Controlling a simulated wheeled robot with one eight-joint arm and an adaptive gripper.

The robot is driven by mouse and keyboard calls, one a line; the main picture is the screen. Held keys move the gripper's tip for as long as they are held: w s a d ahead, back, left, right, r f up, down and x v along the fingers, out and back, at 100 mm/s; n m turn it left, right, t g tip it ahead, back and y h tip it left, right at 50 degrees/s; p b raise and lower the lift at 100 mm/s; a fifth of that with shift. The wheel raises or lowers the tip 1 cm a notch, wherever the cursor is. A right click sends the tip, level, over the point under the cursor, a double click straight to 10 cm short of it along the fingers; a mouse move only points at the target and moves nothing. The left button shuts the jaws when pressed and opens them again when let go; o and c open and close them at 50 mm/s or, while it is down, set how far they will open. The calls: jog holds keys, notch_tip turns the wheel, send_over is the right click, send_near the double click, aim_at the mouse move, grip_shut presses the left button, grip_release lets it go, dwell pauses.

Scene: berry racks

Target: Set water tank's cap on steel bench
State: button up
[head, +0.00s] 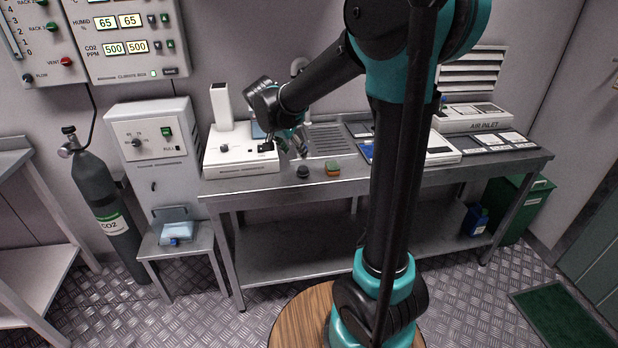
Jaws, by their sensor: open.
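The steel bench (270,183) runs along the back wall. My wrist hides part of the unit's right side.
Trays and a white air inlet box (463,119) fill the right end. A CO2 cylinder (108,200) and a small stand (178,243) are at left.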

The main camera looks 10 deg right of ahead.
jog(key=s+d+f+n+y, duration=0.1)
jog(key=s+d+f+n, duration=0.1)
jog(key=s, duration=0.6)
jog(key=s+d+f+n+y, duration=0.1)
jog(key=s+d+f+n, duration=0.2)
jog(key=s+f, duration=0.3)
jog(key=s+d+f+n+y, duration=0.2)
jog(key=s+d+f+n, duration=0.1)
jog(key=s, duration=0.7)
jog(key=shift+s+f+n, duration=0.3)
jog(key=shift+f, duration=0.1)
